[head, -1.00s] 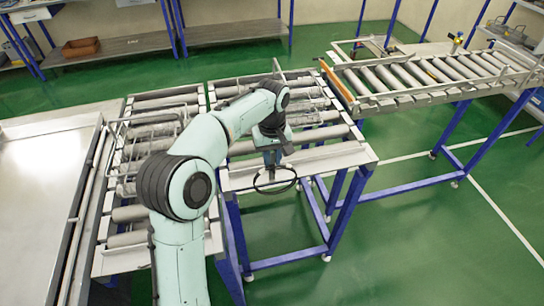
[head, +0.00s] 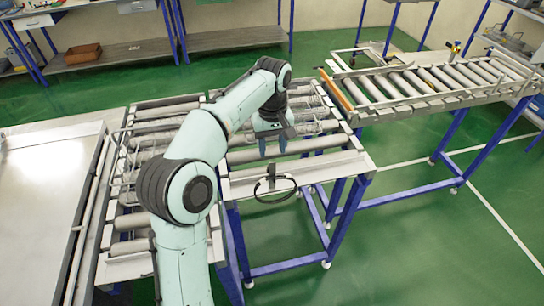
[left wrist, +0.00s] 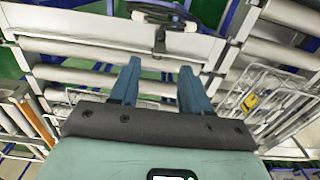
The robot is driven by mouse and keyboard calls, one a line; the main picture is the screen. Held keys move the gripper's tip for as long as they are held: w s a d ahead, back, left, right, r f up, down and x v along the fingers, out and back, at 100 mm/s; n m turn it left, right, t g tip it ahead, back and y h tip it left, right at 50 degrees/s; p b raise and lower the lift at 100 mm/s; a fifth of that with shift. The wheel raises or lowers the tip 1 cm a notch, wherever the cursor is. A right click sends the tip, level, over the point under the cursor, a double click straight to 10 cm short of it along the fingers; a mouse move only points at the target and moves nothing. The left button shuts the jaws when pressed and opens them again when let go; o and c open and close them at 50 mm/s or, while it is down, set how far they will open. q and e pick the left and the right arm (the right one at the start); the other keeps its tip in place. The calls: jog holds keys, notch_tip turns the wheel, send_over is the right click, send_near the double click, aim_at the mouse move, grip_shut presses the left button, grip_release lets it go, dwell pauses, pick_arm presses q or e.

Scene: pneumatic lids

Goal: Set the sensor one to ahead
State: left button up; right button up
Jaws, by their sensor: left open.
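A small dark sensor (head: 272,178) on a thin bracket, with a black cable loop, sits on the front plate of the middle roller conveyor in the head view. I take it for sensor one; no label is readable. In the left wrist view the bracket (left wrist: 160,42) stands beyond the fingertips, near the top edge. Which way the sensor faces is too small to tell. My left gripper (head: 273,150) is open and empty, fingers pointing down, behind the sensor over the rollers and apart from it. Its two blue fingers (left wrist: 160,68) show spread in the left wrist view. My right gripper is out of view.
The middle conveyor's front plate (head: 325,168) is otherwise bare. Wire guards stand over the rollers of the left conveyor (head: 130,220). Another conveyor (head: 430,82) with an orange edge stands at the right. A metal table (head: 45,215) is at the left. Green floor is free in front.

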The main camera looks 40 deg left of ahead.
pick_arm(q)
notch_tip(320, 180, up, 5)
jog(key=shift+f+p, duration=0.15)
jog(key=shift+p, duration=0.3)
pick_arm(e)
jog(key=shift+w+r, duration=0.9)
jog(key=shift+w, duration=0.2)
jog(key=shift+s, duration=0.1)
